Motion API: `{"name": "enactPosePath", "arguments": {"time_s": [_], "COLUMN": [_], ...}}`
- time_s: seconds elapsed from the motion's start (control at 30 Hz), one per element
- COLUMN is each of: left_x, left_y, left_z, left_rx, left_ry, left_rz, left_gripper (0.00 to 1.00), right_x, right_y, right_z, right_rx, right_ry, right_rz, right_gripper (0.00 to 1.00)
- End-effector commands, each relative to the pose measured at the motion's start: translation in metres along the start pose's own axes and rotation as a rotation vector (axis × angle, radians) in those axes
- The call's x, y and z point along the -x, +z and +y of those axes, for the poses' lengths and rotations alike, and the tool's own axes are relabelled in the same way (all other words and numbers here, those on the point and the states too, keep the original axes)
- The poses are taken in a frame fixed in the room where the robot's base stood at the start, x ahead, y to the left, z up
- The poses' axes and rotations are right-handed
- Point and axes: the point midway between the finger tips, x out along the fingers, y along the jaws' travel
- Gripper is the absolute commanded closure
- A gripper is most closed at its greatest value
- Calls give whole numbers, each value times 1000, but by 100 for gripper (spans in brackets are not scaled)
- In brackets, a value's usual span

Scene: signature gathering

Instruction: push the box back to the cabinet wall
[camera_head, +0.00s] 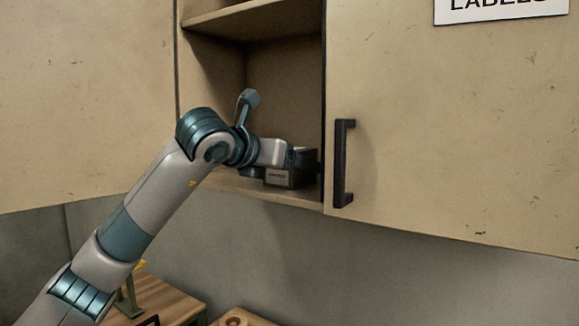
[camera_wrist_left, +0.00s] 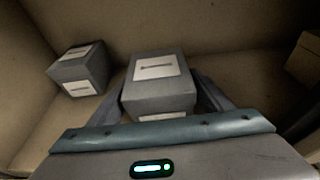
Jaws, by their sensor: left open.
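A grey box with white labels (camera_wrist_left: 158,82) stands on the cabinet floor in the left wrist view, in front of my left gripper (camera_wrist_left: 162,92). The gripper is open, with a finger on each side of this box; whether they touch it I cannot tell. A second similar grey box (camera_wrist_left: 78,72) stands apart to the left, near the cabinet wall (camera_wrist_left: 190,25). In the head view my left arm reaches into the open cabinet (camera_head: 285,85), and a dark labelled box (camera_head: 290,176) shows at the lower right of the opening, partly hidden by the gripper. My right gripper is out of view.
A shelf (camera_head: 255,18) crosses the cabinet above my arm. A closed door with a black handle (camera_head: 343,163) borders the opening on the right. A tan block-like shape (camera_wrist_left: 304,60) is at the right edge of the wrist view. Wooden surfaces (camera_head: 165,297) lie below.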

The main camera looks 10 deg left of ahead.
Motion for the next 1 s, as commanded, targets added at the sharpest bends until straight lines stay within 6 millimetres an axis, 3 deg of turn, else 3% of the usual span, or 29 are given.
{"name": "enactPosePath", "arguments": {"time_s": [1.0], "left_x": [-28], "left_y": [9], "left_z": [0], "left_rx": [0], "left_ry": [0], "left_rz": [0], "left_gripper": [27], "right_x": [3], "right_y": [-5], "right_z": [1], "right_rx": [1], "right_ry": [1], "right_rz": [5], "right_gripper": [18]}}
